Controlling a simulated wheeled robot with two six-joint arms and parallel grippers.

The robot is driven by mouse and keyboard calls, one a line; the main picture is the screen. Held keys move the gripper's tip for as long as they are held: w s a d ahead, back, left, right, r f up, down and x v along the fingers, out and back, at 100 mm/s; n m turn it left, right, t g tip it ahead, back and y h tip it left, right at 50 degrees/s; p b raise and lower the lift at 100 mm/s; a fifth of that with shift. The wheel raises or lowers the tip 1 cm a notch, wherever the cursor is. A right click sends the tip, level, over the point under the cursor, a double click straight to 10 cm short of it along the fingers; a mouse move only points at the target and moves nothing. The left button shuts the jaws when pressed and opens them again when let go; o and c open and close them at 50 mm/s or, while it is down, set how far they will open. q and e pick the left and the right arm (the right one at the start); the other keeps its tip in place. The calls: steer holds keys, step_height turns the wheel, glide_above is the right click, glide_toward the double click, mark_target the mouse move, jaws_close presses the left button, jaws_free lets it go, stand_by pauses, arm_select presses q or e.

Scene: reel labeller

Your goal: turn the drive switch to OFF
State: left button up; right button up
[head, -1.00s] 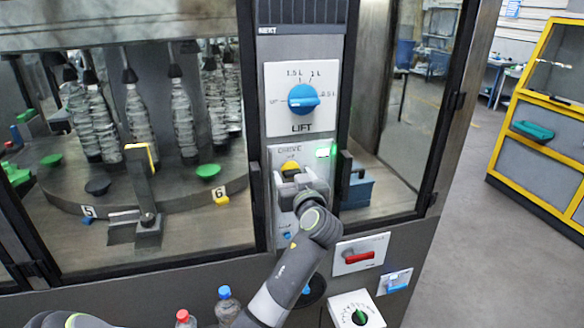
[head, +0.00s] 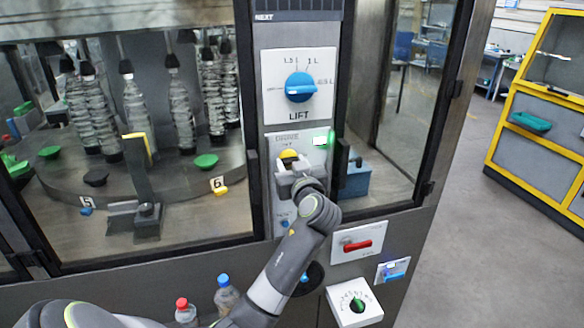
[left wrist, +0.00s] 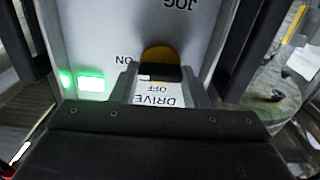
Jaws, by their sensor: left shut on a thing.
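The drive switch (head: 289,154) is a yellow round knob with a dark handle, on a pale panel labelled DRIVE below the LIFT dial. It also shows in the left wrist view (left wrist: 158,54), where the picture is turned over. ON is at its left there, OFF just below it and JOG at the upper right. A pale mark sits at the handle's left end; I cannot tell the exact setting. My left gripper (head: 290,168) is shut on the switch and hides part of it. A green lamp (left wrist: 91,84) on the panel is lit. My right gripper is not in view.
The LIFT dial (head: 300,88) is above. A red handle (head: 357,245), a blue switch (head: 395,271) and a green-pointer dial (head: 357,304) are below right. Dark door frames flank the panel.

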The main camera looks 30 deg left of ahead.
arm_select(q)
steer(key=n+b, duration=1.7)
steer(key=b, duration=0.4)
steer(key=shift+r+n+b, duration=0.1)
steer(key=shift+n+b, duration=0.2)
steer(key=shift+b, duration=0.05)
steer(key=shift+r, duration=0.1)
steer(key=o, duration=0.7)
steer(key=shift+o, duration=1.4)
steer(key=shift+w+a+f, duration=0.1)
steer(key=shift+w+f, duration=0.05)
steer(key=shift+f, duration=0.05)
